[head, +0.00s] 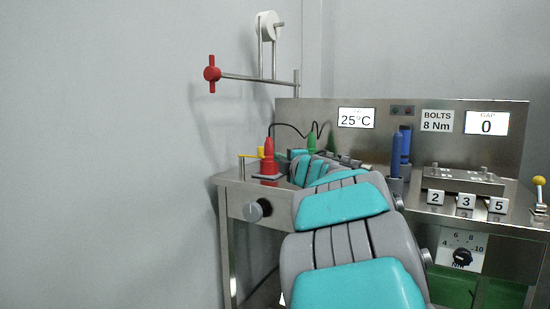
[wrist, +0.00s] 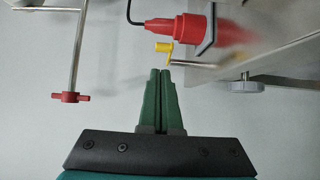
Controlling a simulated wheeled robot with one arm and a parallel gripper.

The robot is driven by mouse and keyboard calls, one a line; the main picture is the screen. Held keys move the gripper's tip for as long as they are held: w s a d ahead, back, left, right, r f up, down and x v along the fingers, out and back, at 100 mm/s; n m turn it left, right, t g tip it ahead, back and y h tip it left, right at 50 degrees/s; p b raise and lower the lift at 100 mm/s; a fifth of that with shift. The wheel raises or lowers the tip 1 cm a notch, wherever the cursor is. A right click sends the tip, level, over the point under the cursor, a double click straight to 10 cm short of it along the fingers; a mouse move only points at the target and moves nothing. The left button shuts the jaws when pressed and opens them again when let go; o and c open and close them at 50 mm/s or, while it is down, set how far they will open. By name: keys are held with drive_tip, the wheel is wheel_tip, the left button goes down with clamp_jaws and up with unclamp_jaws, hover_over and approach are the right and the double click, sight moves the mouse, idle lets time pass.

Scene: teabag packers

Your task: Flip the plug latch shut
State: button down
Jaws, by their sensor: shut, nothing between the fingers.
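I cannot tell the latch's exact angle. My gripper (wrist: 160,72) has green fingers, shut and empty, their tips just short of the yellow lever. In the head view my arm hides most of the gripper.
A metal rod with a red cross handle (head: 212,74) reaches out above the plug; the handle also shows at left in the wrist view (wrist: 70,97). Blue posts (head: 396,153) stand to the right. The wall left is clear.

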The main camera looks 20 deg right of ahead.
drive_tip(key=shift+s, duration=1.2)
